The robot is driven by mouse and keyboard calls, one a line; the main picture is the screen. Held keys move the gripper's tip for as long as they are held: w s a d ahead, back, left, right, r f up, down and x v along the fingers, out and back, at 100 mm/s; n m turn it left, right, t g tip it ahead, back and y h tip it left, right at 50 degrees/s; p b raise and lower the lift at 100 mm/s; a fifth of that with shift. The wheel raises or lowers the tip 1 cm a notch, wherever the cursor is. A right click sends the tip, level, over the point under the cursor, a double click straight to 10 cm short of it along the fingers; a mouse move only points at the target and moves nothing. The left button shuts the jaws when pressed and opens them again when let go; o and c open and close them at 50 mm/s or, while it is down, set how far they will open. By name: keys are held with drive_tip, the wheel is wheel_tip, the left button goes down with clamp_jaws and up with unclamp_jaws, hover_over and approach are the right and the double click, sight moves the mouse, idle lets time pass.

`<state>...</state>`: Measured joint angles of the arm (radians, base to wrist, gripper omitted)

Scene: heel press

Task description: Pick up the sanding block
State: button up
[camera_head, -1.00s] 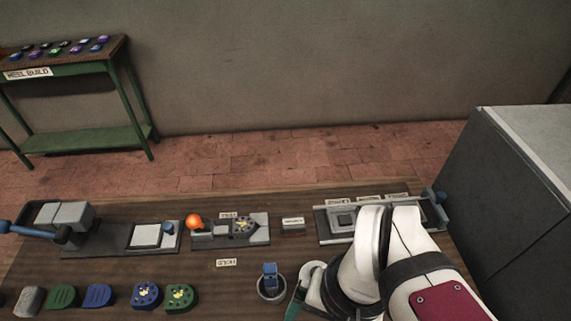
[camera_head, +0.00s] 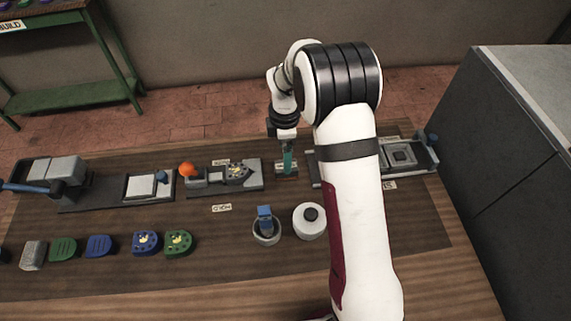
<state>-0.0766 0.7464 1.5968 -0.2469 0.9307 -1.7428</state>
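A rough grey block (camera_head: 33,254) lies at the left end of the front row on the bench; it looks most like the sanding block, though I cannot be certain. My gripper (camera_head: 288,168) points down over a small grey labelled plate (camera_head: 281,175) at the back middle of the bench, far to the right of the grey block. A narrow teal-green part shows at the gripper's tip. I cannot tell whether it is a finger or something held, nor whether the gripper is open or shut.
Green and blue heel pieces (camera_head: 98,246) lie right of the grey block. A cup with a blue-topped tool (camera_head: 266,228) and a white round container (camera_head: 310,221) stand mid-front. An orange-knobbed fixture (camera_head: 224,178) stands left of my gripper; a blue-handled press (camera_head: 58,178) is at far left.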

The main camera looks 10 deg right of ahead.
drive_tip(key=f, duration=0.5)
drive_tip(key=shift+s+d+f, duration=0.1)
drive_tip(key=shift+s+f, duration=0.2)
drive_tip(key=shift+f, duration=0.1)
clamp_jaws()
